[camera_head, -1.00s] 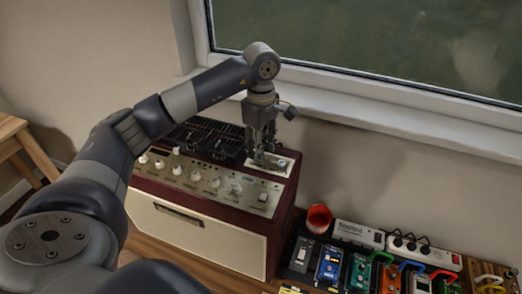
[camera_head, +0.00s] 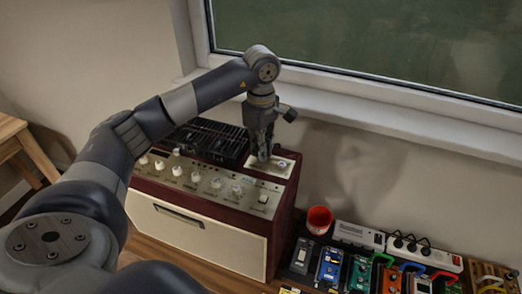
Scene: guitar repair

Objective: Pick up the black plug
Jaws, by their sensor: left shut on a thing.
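My left gripper (camera_head: 262,154) points down over the small pale jack plate (camera_head: 282,165) at the right end of the amplifier's top. Its fingers are closed together on something small, which fits the black plug. The plug itself is hidden between the dark fingers, so I cannot see its shape or whether it still touches the plate. The red and cream amplifier (camera_head: 196,236) stands below the gripper, with a row of pale knobs along its front panel. My right gripper is not in view.
A black grille unit (camera_head: 212,139) lies on the amplifier, left of the gripper. A red cup (camera_head: 319,219), a white power strip (camera_head: 424,252) and several effect pedals (camera_head: 330,264) are at the right. The window sill (camera_head: 345,108) runs behind.

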